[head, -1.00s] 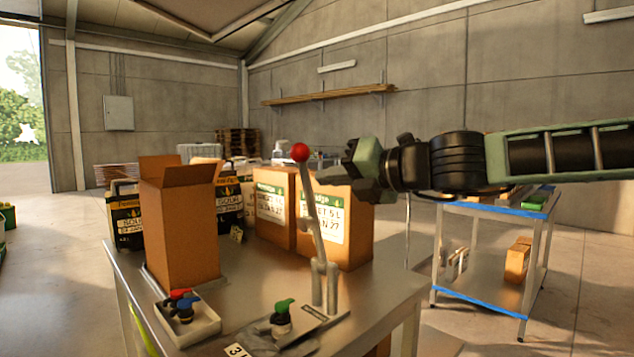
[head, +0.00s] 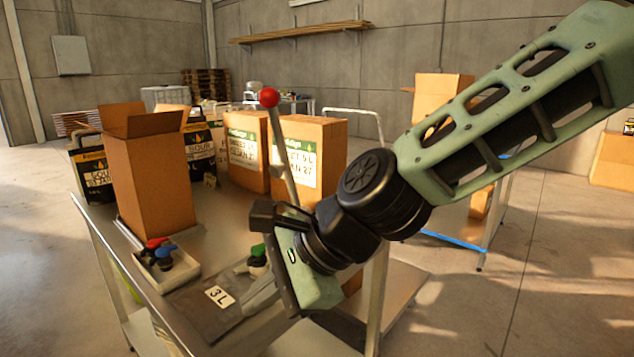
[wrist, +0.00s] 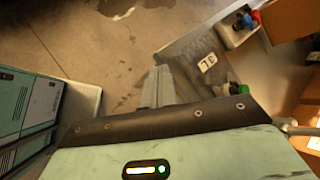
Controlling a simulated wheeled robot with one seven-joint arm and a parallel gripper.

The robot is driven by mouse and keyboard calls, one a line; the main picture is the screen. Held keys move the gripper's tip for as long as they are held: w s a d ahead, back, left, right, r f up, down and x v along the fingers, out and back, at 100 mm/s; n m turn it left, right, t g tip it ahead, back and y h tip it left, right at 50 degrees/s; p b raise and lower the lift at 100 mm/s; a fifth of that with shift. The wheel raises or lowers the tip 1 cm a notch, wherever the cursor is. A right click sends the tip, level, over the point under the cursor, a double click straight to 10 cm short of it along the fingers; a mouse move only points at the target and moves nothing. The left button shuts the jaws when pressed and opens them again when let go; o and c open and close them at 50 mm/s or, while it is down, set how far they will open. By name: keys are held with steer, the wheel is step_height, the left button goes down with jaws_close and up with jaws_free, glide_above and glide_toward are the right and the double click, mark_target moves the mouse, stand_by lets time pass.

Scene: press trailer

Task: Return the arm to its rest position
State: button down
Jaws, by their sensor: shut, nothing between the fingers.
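My arm crosses the right side of the head view, its green forearm coming down from the upper right. My gripper (head: 256,296) points down and left in front of the steel table (head: 190,246). Its grey fingers also show in the wrist view (wrist: 157,84), together, with nothing between them. In the head view it overlaps the table's near right part, beside a dark flat piece labelled 3 L (head: 205,305). The lever with the red ball (head: 269,97) rises behind my wrist, and its lower part is hidden.
An open carton (head: 150,180) and a tray with coloured knobs (head: 180,270) stand on the table's left. Printed cartons (head: 312,165) stand behind the lever. A blue-edged cart (head: 455,241) stands behind my arm.

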steer(key=s+d+f+n+h+p, duration=0.1)
steer(key=s+d+n+h, duration=0.3)
steer(key=d+n, duration=0.5)
steer(key=s+d+f+n+g+h+p, duration=0.1)
steer(key=s+d+n+h, duration=0.3)
steer(key=s+d+n, duration=0.5)
steer(key=d+n, duration=0.1)
steer(key=d, duration=0.2)
steer(key=shift+s+d+f+p, duration=0.15)
steer(key=shift+d+f+p, duration=0.2)
steer(key=shift+f+p, duration=0.05)
